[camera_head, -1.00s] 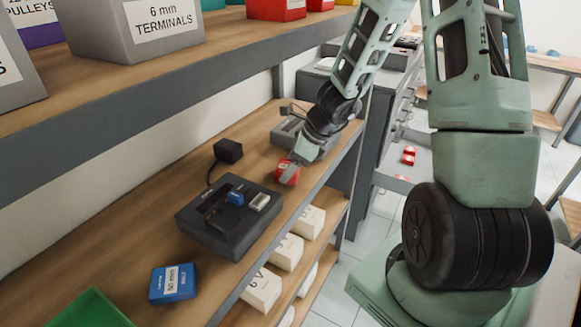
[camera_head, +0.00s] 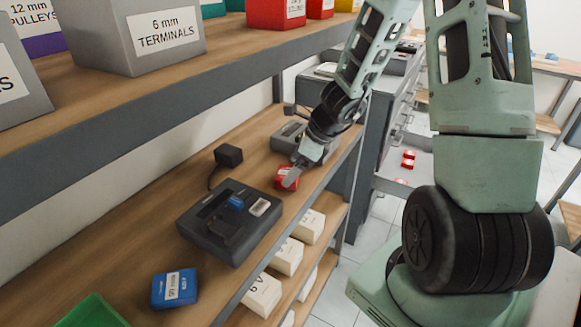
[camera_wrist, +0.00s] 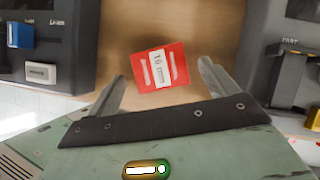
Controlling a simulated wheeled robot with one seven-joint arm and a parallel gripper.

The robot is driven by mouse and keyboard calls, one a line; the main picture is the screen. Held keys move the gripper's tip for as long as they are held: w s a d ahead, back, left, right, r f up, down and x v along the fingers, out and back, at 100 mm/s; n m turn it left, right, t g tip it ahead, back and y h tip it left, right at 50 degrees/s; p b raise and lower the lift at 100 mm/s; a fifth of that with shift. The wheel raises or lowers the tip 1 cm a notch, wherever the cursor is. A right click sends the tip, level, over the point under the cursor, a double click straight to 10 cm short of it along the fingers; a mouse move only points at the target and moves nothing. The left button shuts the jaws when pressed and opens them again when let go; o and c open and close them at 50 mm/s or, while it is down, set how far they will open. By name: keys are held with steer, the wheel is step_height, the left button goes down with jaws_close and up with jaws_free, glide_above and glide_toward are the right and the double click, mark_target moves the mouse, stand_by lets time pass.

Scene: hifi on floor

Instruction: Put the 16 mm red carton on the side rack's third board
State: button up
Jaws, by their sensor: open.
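The red carton (camera_head: 282,178) sits on the wooden shelf board near its front edge, just right of a dark charger. In the wrist view the red carton (camera_wrist: 146,70) shows a white label reading 16 mm and lies slightly turned. My gripper (camera_head: 291,176) reaches down at the carton, one finger partly covering it in the head view. In the wrist view my gripper (camera_wrist: 163,83) is open, its fingers on either side of the carton with gaps showing.
The dark charger (camera_head: 222,237) with a blue battery is left of the carton. A second grey device (camera_head: 287,136) stands behind my gripper. A blue carton (camera_head: 174,287) is near the front. White cartons (camera_head: 287,256) fill the board below. An upper shelf (camera_head: 130,112) overhangs.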

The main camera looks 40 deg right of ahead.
steer(key=p+v, duration=0.2)
steer(key=v, duration=0.8)
steer(key=shift+r, duration=0.1)
